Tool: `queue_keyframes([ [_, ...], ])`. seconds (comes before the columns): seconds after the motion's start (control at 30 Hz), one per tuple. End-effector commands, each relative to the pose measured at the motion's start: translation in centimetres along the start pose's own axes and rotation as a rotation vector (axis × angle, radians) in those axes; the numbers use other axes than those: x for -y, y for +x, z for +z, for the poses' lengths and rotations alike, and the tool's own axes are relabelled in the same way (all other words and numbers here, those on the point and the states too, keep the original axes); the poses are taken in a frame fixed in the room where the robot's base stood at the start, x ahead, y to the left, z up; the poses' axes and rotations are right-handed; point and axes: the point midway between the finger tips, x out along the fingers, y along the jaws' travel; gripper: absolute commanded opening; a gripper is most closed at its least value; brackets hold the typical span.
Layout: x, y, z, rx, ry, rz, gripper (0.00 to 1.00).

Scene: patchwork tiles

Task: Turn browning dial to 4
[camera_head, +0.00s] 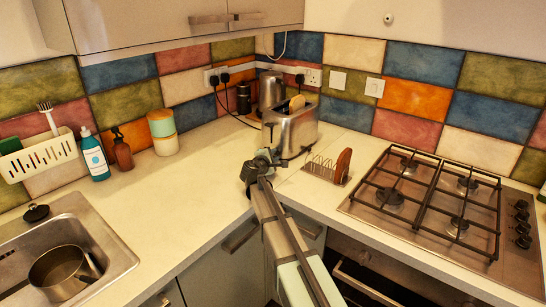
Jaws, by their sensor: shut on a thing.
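The toaster (291,127) is a silver metal box in the back corner of the counter, with bread (297,103) showing at its top. My gripper (271,152) is at the toaster's near face, low on its left part, and is shut. The browning dial is hidden behind my gripper, so its setting and marks cannot be read. The contact itself is too small to see clearly.
A toast rack (322,170) with a brown piece stands just right of my gripper. The gas hob (440,205) is at right and the sink (104,239) with a pot (62,272) at left. Kettle (271,90) and sockets are behind. The counter (185,190) left of the toaster is clear.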

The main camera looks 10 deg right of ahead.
Motion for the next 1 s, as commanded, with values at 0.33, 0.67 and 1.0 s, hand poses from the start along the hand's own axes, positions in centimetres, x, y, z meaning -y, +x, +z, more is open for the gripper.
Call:
queue_keyframes([
  [0.33, 0.0, 0.0, 0.1, 0.001, -0.001, -0.001, 0.39],
  [0.67, 0.0, 0.0, 0.0, 0.001, -0.001, -0.001, 0.49],
  [1.0, 0.1, -3.7, 0.1, -0.001, -0.001, 0.0, 0.49],
])
